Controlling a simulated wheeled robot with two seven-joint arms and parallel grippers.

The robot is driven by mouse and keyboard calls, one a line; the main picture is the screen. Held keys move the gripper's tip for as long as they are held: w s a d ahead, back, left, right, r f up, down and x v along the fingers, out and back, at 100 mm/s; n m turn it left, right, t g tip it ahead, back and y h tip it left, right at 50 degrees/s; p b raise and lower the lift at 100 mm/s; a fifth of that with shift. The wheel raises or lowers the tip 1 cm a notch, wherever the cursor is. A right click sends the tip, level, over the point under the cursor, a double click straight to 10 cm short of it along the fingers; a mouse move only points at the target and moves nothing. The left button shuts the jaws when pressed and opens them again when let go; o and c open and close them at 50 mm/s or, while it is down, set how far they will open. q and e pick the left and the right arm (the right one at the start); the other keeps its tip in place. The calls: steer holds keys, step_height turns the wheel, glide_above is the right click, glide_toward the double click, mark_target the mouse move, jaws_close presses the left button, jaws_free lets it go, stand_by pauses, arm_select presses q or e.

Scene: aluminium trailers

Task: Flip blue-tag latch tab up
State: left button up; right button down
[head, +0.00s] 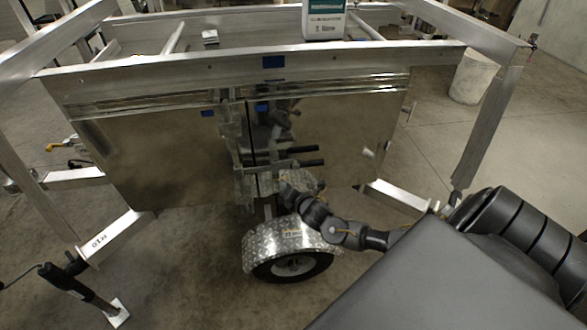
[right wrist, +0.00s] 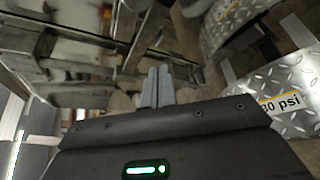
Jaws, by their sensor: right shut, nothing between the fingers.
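The metal latch hardware (head: 243,150) runs down the seam between the trailer's two shiny doors. My right gripper (head: 286,186) is low in front of the doors, just above the wheel fender. In the right wrist view its two grey fingers (right wrist: 157,88) are together, with nothing between them. My left gripper is out of view.
The diamond-plate fender (head: 290,238) over the tyre (head: 292,267) is close below my right gripper; its "30 psi" label (right wrist: 280,103) shows in the wrist view. Two dark bars (head: 306,157) project near the seam. A white jug (head: 324,20) stands on top. The doors mirror the surroundings.

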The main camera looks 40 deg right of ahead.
steer(key=v, duration=0.7)
steer(key=shift+r, duration=0.35)
steer(key=shift+a, duration=0.15)
steer(key=s+d+f+m+g, duration=0.1)
steer(key=s+f+m+g, duration=0.1)
steer(key=s+f+m, duration=0.5)
steer(key=s+d+f+m+g, duration=0.2)
steer(key=s+f+m, duration=0.1)
steer(key=f, duration=0.9)
steer(key=s+d+f+m+g, duration=0.1)
steer(key=s+f+m+g, duration=0.2)
steer(key=s+f+m, duration=0.45)
steer(key=s+a+f+m+g, duration=0.3)
steer(key=s+a+f, duration=0.2)
steer(key=s+f, duration=0.8)
steer(key=s+a+f+g+y, duration=0.1)
steer(key=s+a, duration=0.4)
steer(key=s, duration=0.2)
steer(key=s+a+f+m+g, duration=0.1)
steer(key=s+a+g, duration=0.1)
steer(key=s+a, duration=0.3)
steer(key=s, duration=0.2)
steer(key=shift+s+f+y, duration=0.15)
steer(key=shift+s+y, duration=0.1)
steer(key=shift+y, duration=0.15)
